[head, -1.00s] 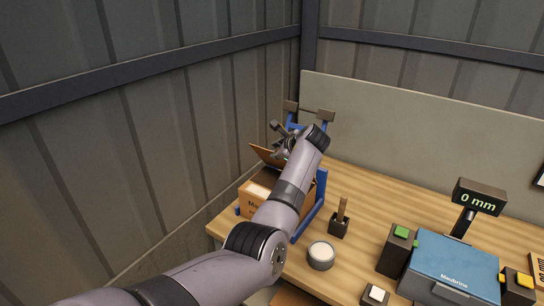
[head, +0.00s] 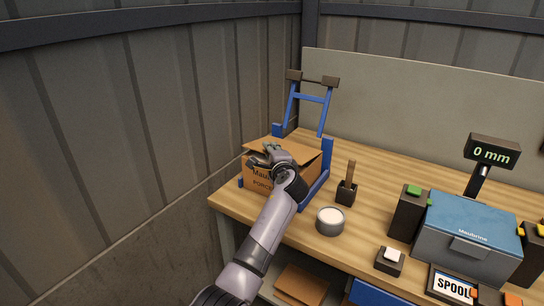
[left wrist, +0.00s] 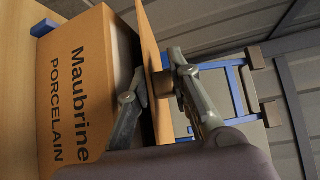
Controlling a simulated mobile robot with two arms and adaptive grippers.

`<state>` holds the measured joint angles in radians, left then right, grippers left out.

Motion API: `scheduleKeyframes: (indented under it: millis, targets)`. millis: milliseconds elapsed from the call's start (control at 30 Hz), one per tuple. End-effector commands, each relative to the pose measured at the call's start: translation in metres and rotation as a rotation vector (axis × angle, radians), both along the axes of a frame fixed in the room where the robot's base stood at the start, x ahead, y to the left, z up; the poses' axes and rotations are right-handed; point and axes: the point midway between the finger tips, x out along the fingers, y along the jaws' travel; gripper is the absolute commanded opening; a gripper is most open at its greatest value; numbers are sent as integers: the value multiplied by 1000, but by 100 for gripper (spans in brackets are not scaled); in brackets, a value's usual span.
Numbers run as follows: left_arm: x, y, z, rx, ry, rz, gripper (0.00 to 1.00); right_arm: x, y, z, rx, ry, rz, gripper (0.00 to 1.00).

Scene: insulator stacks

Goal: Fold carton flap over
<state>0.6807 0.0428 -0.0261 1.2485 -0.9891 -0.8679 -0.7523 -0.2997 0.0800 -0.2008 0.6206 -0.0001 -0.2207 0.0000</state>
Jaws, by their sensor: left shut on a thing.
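A brown carton (head: 257,184) printed "Maubrine Porcelain" stands in a blue frame (head: 327,155) at the table's left end. Flaps (head: 304,153) show over its top. In the left wrist view its printed side (left wrist: 75,95) fills the left, and one flap (left wrist: 149,38) stands out from the opening, with a dark gap beside it. My left gripper (head: 264,158) is at the carton's upper front edge. In the left wrist view its fingers (left wrist: 158,86) are on either side of this flap, shut on it. My right gripper is in neither view.
A blue hinged arm with dark pads (head: 313,95) rises behind the carton. To the right stand a tool holder (head: 346,193), a round tin (head: 330,221), a button box (head: 390,261), a blue Maubrine case (head: 468,230) and a 0 mm display (head: 492,152). The wood between is clear.

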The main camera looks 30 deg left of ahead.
Motion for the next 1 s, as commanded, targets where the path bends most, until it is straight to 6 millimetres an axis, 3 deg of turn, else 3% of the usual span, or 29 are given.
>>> scheduleKeyframes:
  millis: [33, 200, 667, 700, 933, 1000]
  targets:
    - [-1, 1, -6, 1, -14, 1, 0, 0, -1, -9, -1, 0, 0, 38]
    - [-2, 1, -9, -2, -44, 2, 0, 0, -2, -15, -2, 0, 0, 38]
    - [-2, 1, -9, -4, -52, 2, 0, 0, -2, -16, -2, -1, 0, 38]
    - [-2, 1, -9, -4, -52, 2, 21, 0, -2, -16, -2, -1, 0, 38]
    - [-2, 1, -9, -4, -51, 2, 37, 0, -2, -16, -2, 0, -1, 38]
    - [-2, 1, -9, -5, -51, 1, 37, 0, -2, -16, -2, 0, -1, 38]
